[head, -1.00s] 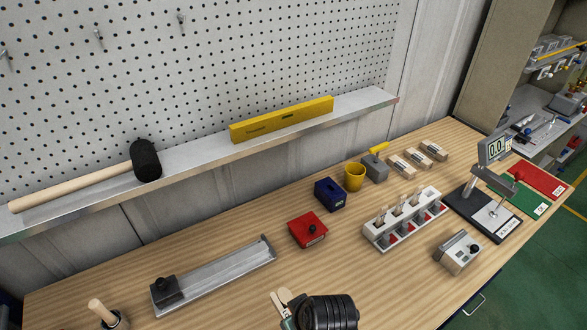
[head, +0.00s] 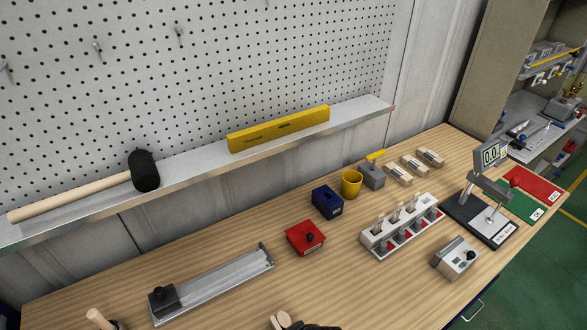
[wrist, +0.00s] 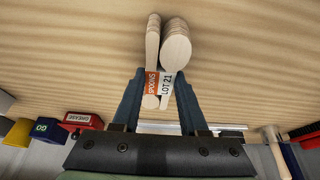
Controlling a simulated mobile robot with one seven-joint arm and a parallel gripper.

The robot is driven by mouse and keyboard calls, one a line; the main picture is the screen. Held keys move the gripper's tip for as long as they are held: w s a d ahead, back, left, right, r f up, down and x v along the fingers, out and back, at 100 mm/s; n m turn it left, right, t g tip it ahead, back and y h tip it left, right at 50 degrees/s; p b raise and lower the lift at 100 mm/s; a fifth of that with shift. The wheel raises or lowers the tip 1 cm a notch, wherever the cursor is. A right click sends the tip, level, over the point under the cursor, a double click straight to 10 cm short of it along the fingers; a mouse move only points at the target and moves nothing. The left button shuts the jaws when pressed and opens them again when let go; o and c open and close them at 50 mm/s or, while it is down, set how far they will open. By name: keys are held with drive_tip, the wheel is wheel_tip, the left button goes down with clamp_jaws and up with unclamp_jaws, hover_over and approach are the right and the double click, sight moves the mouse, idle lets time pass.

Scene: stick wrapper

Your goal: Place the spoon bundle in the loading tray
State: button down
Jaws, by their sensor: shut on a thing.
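The spoon bundle (wrist: 174,50) is pale wooden spoons with a white and orange label reading SPOONS LOT 21. My gripper (wrist: 158,98) is shut on it, one dark finger on each side, and the spoon ends stick out past the fingers over bare wood. In the head view the bundle (head: 282,320) shows only at the bottom edge, with my gripper mostly cut off there. The loading tray seems to be the long metal channel (head: 222,281) with a black block at its left end. It lies on the bench, apart from the bundle, above and left of it in the picture.
A red box (head: 305,238), a blue box (head: 327,201) and a yellow cup (head: 352,184) stand beyond the tray. A white rack (head: 402,226) and a scale (head: 484,214) are at right. A wooden-handled thing (head: 100,319) stands at lower left. Bench between bundle and channel is clear.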

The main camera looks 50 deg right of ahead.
drive_tip(key=shift+c, duration=2.2)
unclamp_jaws()
drive_tip(key=shift+r, duration=0.3)
drive_tip(key=v, duration=1.1)
drive_tip(key=shift+s+r, duration=0.25)
drive_tip(key=shift+r, duration=0.05)
